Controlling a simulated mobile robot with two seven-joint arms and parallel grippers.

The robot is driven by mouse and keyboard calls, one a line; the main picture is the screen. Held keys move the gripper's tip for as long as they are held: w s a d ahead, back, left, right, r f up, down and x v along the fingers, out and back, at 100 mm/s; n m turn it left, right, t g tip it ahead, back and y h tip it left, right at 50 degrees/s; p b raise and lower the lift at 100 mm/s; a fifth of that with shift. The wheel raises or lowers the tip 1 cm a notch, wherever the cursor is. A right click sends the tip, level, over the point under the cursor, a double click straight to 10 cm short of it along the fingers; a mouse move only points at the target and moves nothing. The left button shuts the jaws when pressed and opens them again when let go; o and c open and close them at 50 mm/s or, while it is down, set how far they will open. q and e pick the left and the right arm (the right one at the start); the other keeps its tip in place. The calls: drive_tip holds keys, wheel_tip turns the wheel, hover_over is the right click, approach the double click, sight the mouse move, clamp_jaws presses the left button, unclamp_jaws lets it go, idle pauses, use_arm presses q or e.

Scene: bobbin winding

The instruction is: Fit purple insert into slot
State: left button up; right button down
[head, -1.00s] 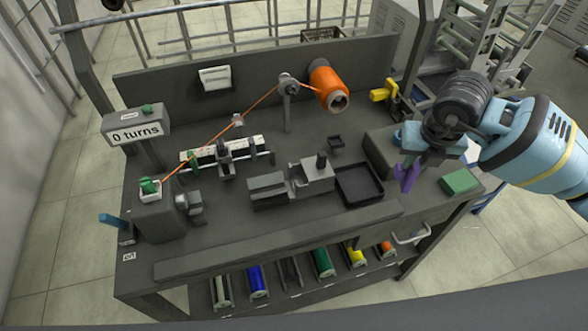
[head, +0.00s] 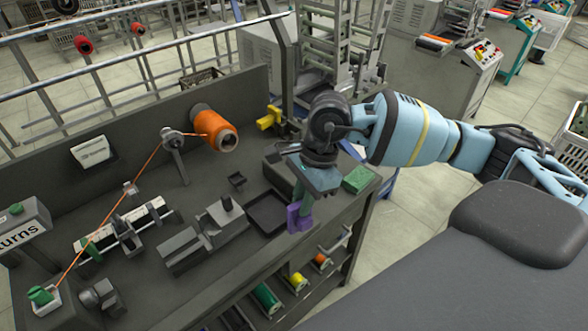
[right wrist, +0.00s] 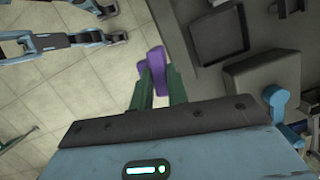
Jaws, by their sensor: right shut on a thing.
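The purple insert (head: 298,217) is in my right gripper (head: 301,198), beside the black tray at the bench's front right edge. In the right wrist view the purple insert (right wrist: 153,66) sits between the green fingers of my right gripper (right wrist: 158,85), seen above the floor and bench edge. The fingers are shut on it. I cannot tell for sure which opening is the slot; a grey fixture with a gap (head: 205,237) stands left of the tray. My left gripper is not in view.
The black tray (head: 250,222) is empty. A green block (head: 358,180) lies at the bench's right end. An orange spool (head: 214,132) feeds thread across to the left side. Colored spools, including a green one (head: 266,298), sit on the shelf below.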

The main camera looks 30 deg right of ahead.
drive_tip(key=n, duration=0.3)
drive_tip(key=s+n+g, duration=0.1)
drive_tip(key=shift+a, duration=0.4)
drive_tip(key=n, duration=0.3)
drive_tip(key=s+n+g, duration=0.1)
drive_tip(key=shift+s+a+r+n+h, duration=0.1)
drive_tip(key=shift+a+n+h, duration=0.2)
drive_tip(key=shift+a+h, duration=0.1)
drive_tip(key=s+n, duration=0.1)
drive_tip(key=n, duration=0.2)
drive_tip(key=n+h, duration=0.1)
drive_tip(key=n, duration=0.2)
drive_tip(key=s+a+n+h, duration=0.1)
drive_tip(key=n, duration=0.2)
drive_tip(key=shift+s+r+g, duration=0.2)
drive_tip(key=shift+s+g, duration=0.1)
drive_tip(key=shift+g, duration=0.1)
drive_tip(key=shift+d, duration=0.1)
